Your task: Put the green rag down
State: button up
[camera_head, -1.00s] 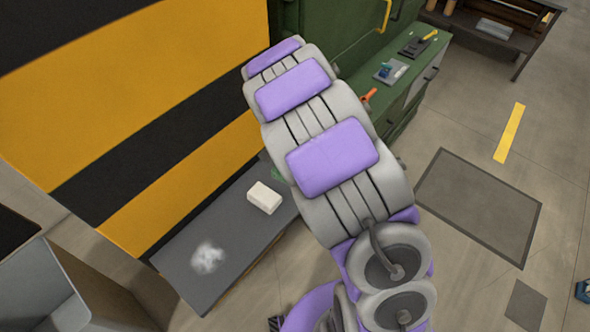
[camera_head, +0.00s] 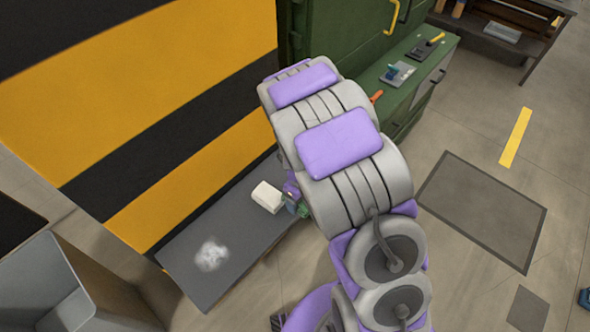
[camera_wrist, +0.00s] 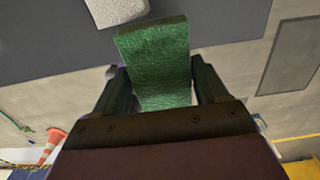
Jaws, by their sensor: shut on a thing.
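My gripper (camera_wrist: 160,95) is shut on the green rag (camera_wrist: 158,62), which stands between its two dark fingers in the wrist view. In the head view the gripper is mostly hidden by my arm. A small green part of the rag (camera_head: 304,211) shows at the arm's left side, next to the white block. The rag is at the edge of the grey shelf (camera_head: 190,262). I cannot tell whether it touches the shelf.
A white block (camera_head: 267,196) lies on the shelf, close to the rag. A white powdery patch (camera_head: 212,254) marks the shelf's left part. The striped wall (camera_head: 150,120) rises behind. A grey bin (camera_head: 45,285) stands at the lower left. An orange cone (camera_wrist: 52,142) shows in the wrist view.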

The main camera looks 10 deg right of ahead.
jog(key=w, duration=0.5)
jog(key=w+d+f+b, duration=0.1)
jog(key=w, duration=0.3)
jog(key=w+d, duration=0.1)
jog(key=w, duration=0.4)
jog(key=shift+w+f, duration=0.2)
jog(key=shift+w, duration=0.1)
notch_tip(320, 180, down, 4)
jog(key=shift+r+b, duration=0.15)
jog(key=shift+b, duration=0.5)
jog(key=shift+r, duration=0.1)
jog(key=o, duration=1)
